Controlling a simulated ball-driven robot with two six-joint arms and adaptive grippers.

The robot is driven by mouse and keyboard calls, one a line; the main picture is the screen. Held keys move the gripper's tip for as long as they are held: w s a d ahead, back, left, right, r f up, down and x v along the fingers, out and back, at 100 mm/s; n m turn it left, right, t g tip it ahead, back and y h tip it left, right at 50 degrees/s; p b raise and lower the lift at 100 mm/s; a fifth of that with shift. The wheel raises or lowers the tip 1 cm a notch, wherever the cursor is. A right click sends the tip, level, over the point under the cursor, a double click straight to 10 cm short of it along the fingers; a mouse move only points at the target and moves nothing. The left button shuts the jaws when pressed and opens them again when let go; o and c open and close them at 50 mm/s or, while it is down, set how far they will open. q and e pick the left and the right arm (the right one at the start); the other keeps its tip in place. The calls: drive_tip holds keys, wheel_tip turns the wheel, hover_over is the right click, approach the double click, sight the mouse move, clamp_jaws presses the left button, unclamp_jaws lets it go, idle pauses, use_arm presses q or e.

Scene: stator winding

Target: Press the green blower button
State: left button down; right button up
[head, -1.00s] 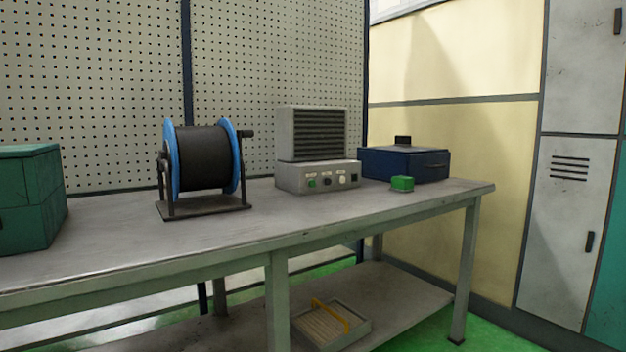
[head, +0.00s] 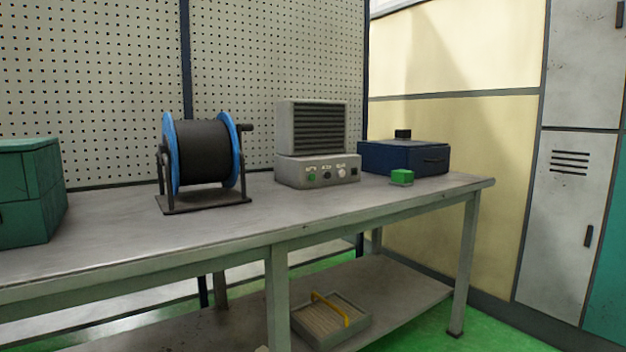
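The grey blower (head: 311,130) with dark louvres stands toward the back of the workbench, right of its middle. A separate green block (head: 402,177) sits on the bench to the right of the blower. Neither of my grippers shows in the head view.
The workbench (head: 130,232) also bears a black and blue cable reel (head: 203,155), a teal box (head: 30,190) and a dark blue case (head: 405,157). Its front strip is clear. A tray (head: 330,318) with a yellow handle lies on the lower shelf. Lockers (head: 570,160) stand at right.

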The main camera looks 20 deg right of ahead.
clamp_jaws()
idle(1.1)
